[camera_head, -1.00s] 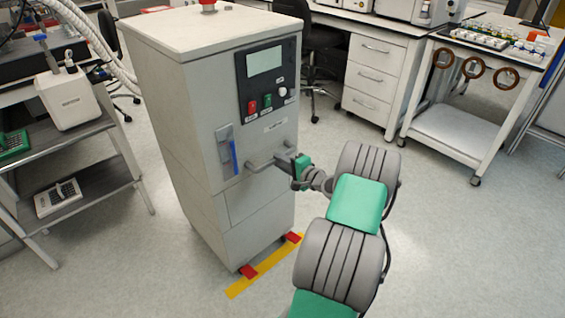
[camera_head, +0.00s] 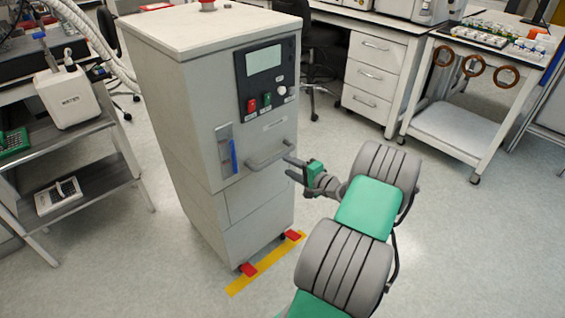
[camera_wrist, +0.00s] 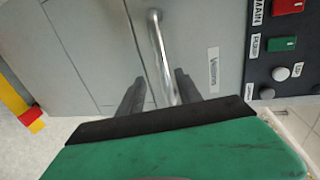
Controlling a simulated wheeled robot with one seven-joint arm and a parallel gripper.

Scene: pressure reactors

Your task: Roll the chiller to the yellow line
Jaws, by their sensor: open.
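The chiller (camera_head: 215,115) is a tall grey cabinet on castors with a display, red and green buttons and a front bar handle (camera_head: 270,154). Its front castors with red pedals (camera_head: 247,269) stand at the yellow line (camera_head: 265,263) on the floor, which runs along under its front edge. My gripper (camera_head: 288,168) is open and empty, just off the right end of the handle. In the wrist view my gripper's two dark fingers (camera_wrist: 158,92) point at the cabinet front, with the handle (camera_wrist: 161,55) ahead of and between them, apart from the fingers as far as shows.
A shelf cart (camera_head: 80,190) with a white bottle-like container (camera_head: 68,97) stands at the left, a hose above it. A drawer desk (camera_head: 372,75) and chair (camera_head: 325,50) are behind. A wheeled cart (camera_head: 460,130) is at the right.

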